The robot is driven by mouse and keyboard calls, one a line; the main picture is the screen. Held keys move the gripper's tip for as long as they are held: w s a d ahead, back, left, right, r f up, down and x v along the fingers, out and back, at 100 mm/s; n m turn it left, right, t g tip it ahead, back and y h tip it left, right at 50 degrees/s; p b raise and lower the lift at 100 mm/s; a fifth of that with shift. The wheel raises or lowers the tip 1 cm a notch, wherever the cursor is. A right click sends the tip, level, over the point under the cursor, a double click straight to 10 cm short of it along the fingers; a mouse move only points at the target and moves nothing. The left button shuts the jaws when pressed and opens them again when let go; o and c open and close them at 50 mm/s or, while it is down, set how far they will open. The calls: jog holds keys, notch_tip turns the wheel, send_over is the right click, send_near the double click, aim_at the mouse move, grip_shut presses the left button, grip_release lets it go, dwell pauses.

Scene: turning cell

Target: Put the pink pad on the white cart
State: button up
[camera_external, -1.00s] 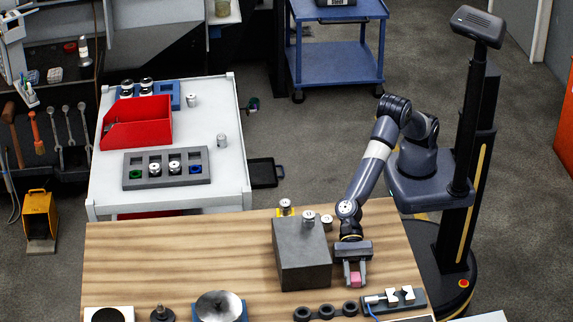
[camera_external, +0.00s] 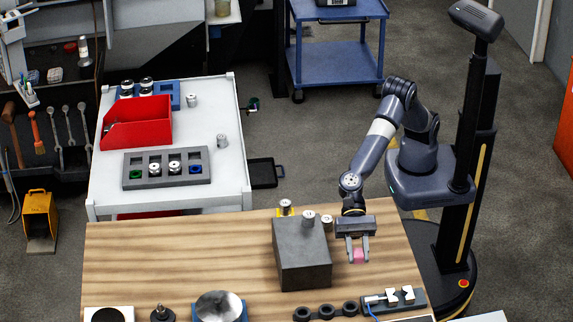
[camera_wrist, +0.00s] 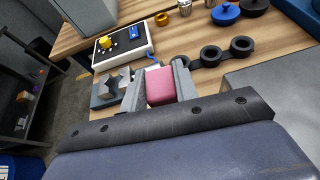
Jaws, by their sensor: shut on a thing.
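The pink pad (camera_external: 357,256) is between the fingers of my gripper (camera_external: 358,254), which is shut on it just to the right of a grey block on the wooden table. In the wrist view the pink pad (camera_wrist: 160,86) shows clearly between the two grey fingers (camera_wrist: 158,88). The white cart (camera_external: 231,165) stands at the left, beyond the far edge of the wooden table. Its top carries a red bin, a grey tray and a blue tray.
The grey block (camera_external: 302,262) with metal cylinders on and beside it stands left of my gripper. The red bin (camera_external: 137,124), grey tray (camera_external: 141,177) and blue tray (camera_external: 172,88) take up much of the cart top. Bare room shows along its right side.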

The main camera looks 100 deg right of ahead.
notch_tip(320, 180, up, 8)
jog(key=shift+f, duration=0.25)
jog(key=w+d+m+t, duration=0.1)
jog(key=w+d, duration=0.2)
jog(key=w, duration=0.2)
jog(key=w+d+m+t, duration=0.1)
jog(key=w+d, duration=0.3)
jog(key=w, duration=0.1)
jog(key=w+d+m+t+h, duration=0.1)
jog(key=w+d+t, duration=0.1)
jog(key=w+d, duration=0.2)
jog(key=shift+w+d+m+p, duration=0.15)
jog(key=shift+w+m+p, duration=0.25)
jog(key=shift+w, duration=0.3)
jog(key=w+d+m+t+h, duration=0.2)
jog(key=w+d, duration=0.5)
jog(key=d, duration=0.2)
jog(key=w+d+m+t+h, duration=0.1)
jog(key=w+d+m+t, duration=0.1)
jog(key=w+d, duration=0.6)
jog(key=m+t+h+p, duration=0.2)
jog(key=m+t+h, duration=0.2)
jog(key=m+h, duration=0.5)
send_over(212, 133)
jog(key=shift+f, duration=2.35)
jog(key=shift+t, duration=0.3)
jog(key=shift+s+f+b, duration=0.1)
jog(key=shift+f+b, duration=2.8)
jog(key=shift+f, duration=2.25)
